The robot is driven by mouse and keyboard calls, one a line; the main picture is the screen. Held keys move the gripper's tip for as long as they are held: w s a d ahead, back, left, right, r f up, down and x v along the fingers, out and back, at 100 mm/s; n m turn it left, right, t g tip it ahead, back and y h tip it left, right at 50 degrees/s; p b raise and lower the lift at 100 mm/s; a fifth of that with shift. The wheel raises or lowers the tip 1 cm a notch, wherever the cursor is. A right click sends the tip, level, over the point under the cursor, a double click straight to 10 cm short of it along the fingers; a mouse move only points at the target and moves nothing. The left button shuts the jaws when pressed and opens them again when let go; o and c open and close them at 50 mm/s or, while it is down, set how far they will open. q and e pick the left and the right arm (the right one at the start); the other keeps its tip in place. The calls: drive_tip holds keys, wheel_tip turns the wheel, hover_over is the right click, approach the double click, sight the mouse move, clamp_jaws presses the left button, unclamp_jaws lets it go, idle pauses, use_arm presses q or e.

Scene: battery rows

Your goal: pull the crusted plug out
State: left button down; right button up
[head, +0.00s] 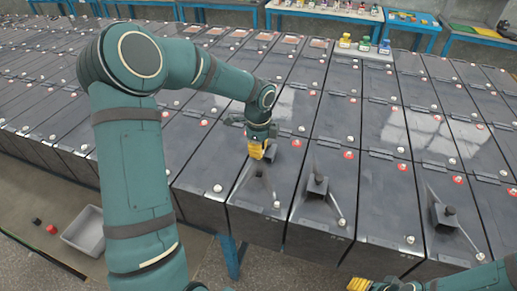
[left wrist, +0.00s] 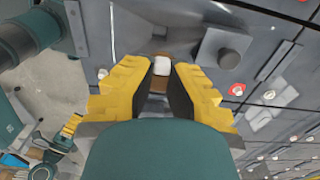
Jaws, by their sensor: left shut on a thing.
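My left gripper (head: 257,150) reaches down over the near row of dark battery cells. In the left wrist view its yellow fingers (left wrist: 164,76) are shut on a small plug (left wrist: 162,67) with a white part and brownish parts around it. I take this as the crusted plug. The plug is hidden by the fingers in the head view, and I cannot tell whether it is seated or lifted. A dark square block (left wrist: 222,48) stands beside the fingers. My right gripper (head: 372,285) shows only partly at the bottom edge, and its fingers are unclear.
More dark blocks (head: 317,187) stand on neighbouring cell tops, with thin rods beside them. A grey bin (head: 85,232) and small red and black pieces lie on the left below the cells. Blue tables (head: 320,14) with small items stand at the back.

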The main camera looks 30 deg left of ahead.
use_arm(q)
drive_tip(key=shift+r+p, duration=0.65)
drive_tip(key=shift+r, duration=0.05)
idle(0.5)
drive_tip(key=shift+r+p, duration=0.9)
drive_tip(key=shift+r, duration=1.5)
